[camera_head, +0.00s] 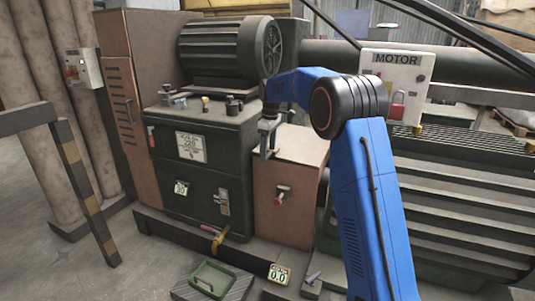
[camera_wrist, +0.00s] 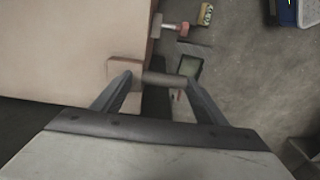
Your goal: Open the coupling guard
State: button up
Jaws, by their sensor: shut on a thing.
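The coupling guard appears to be the tan-brown box (camera_head: 284,205) between the dark green cabinet and the large ribbed motor. Its tan side also fills the upper left of the wrist view (camera_wrist: 70,45). A latch with a red end (camera_head: 281,196) sits on its front face. My gripper (camera_head: 268,150) is at the guard's upper left edge. In the wrist view its fingers (camera_wrist: 157,78) are shut on a short grey handle bar (camera_wrist: 160,79), which joins a tan block on the guard. My blue arm hides part of the guard's right side.
The green cabinet (camera_head: 208,165) stands left of the guard, with knobs on top. The ribbed motor (camera_head: 450,205) is to the right. A MOTOR switch box (camera_head: 396,82) has a red padlock. A green tray (camera_head: 213,278) lies on the floor in front. A striped rail (camera_head: 80,180) stands at left.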

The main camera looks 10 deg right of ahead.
jog(key=s+d+r+t+y, duration=0.1)
jog(key=s+d+r+y, duration=0.1)
jog(key=d+r, duration=0.2)
jog(key=s+d+r+t+y, duration=0.2)
jog(key=s+d+r, duration=0.1)
jog(key=r, duration=0.6)
jog(key=shift+s+d+r+y, duration=0.15)
jog(key=shift+s+d+y, duration=0.15)
jog(key=shift+d, duration=0.05)
jog(key=o, duration=1.5)
jog(key=shift+d, duration=0.1)
jog(key=shift+r, duration=0.1)
notch_tip(320, 180, up, 10)
jog(key=shift+f, duration=0.1)
